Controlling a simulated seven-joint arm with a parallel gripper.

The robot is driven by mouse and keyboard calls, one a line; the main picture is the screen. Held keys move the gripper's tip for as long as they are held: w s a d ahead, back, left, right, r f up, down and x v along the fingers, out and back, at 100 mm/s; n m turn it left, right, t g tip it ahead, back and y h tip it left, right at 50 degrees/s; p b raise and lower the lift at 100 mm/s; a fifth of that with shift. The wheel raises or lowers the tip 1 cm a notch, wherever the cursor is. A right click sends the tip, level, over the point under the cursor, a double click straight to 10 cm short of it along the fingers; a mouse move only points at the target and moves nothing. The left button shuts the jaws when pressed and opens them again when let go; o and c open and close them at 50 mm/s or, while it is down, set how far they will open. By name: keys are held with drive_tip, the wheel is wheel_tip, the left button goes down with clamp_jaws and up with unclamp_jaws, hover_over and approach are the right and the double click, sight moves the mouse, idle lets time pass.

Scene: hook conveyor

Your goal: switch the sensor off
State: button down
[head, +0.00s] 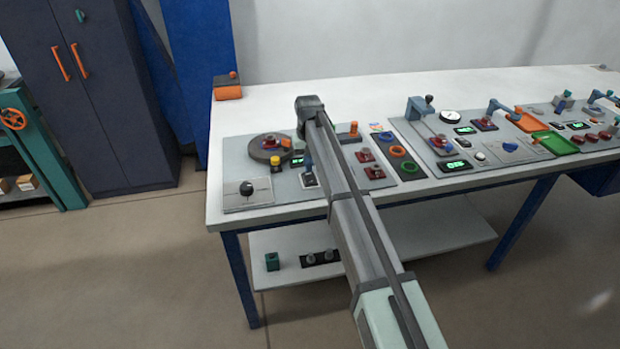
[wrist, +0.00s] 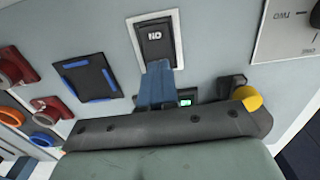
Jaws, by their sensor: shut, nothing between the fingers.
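A black rocker switch (wrist: 155,40) in a white frame is at the upper middle of the wrist view. Its lettering shows upside down and looks like "ON". In the head view the switch (head: 310,181) is partly hidden by my arm. My gripper (wrist: 157,66) has blue fingers, shut together and empty, with the tips at the near edge of the switch frame. I cannot tell if they touch it. In the head view my gripper (head: 308,168) points down over the panel. A small green display (wrist: 185,101) is partly hidden behind my gripper.
A yellow knob (wrist: 250,97) is right of my gripper in the wrist view. A black square with blue bars (wrist: 87,77), red parts (wrist: 52,107) and an orange ring (wrist: 45,138) are to the left. A round grey disc (head: 265,147) stands on the panel.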

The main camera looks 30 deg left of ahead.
drive_tip(key=shift+f, duration=0.8)
idle(0.4)
drive_tip(key=shift+r, duration=3.55)
